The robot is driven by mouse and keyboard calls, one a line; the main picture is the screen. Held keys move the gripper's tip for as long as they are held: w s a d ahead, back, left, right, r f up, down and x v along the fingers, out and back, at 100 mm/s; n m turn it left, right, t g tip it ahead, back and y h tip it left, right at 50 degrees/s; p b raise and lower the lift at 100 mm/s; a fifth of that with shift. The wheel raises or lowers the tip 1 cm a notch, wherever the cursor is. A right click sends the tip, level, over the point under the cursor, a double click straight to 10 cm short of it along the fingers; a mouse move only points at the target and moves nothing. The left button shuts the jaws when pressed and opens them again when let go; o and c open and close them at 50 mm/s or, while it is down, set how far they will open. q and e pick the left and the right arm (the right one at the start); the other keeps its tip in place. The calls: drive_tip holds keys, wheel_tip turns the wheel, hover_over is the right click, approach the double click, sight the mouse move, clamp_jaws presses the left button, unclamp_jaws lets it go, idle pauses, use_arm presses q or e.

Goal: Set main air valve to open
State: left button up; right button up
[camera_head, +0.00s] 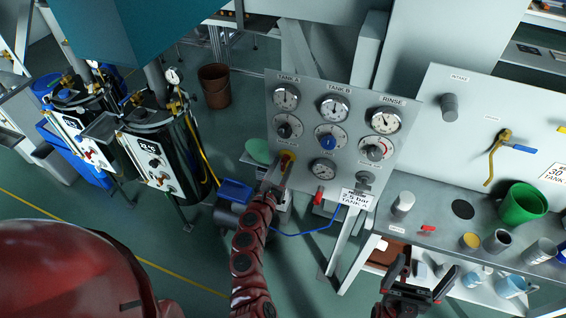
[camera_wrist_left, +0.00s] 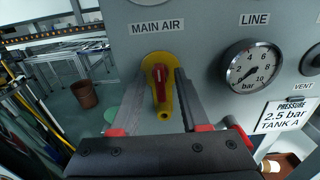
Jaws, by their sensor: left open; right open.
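The main air valve is yellow with a red middle part, under the MAIN AIR label at the panel's lower left. It shows in the left wrist view (camera_wrist_left: 160,82) with its yellow end pointing down, and partly in the head view (camera_head: 287,158). My left gripper (camera_head: 279,172) is at the valve. In the left wrist view its open fingers (camera_wrist_left: 163,88) stand on either side of the handle; I cannot tell whether they touch it. My right gripper (camera_head: 421,280) is open and empty in front of the bench at the lower right.
The grey panel (camera_head: 345,97) carries several gauges and knobs. A LINE gauge (camera_wrist_left: 251,68) and a pressure card (camera_wrist_left: 284,116) sit right of the valve. The bench (camera_head: 425,222) at right holds a green bucket (camera_head: 522,204) and cups. Black tanks (camera_head: 165,155) stand at left.

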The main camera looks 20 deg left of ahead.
use_arm(q)
drive_tip(key=shift+w, duration=0.6)
clamp_jaws()
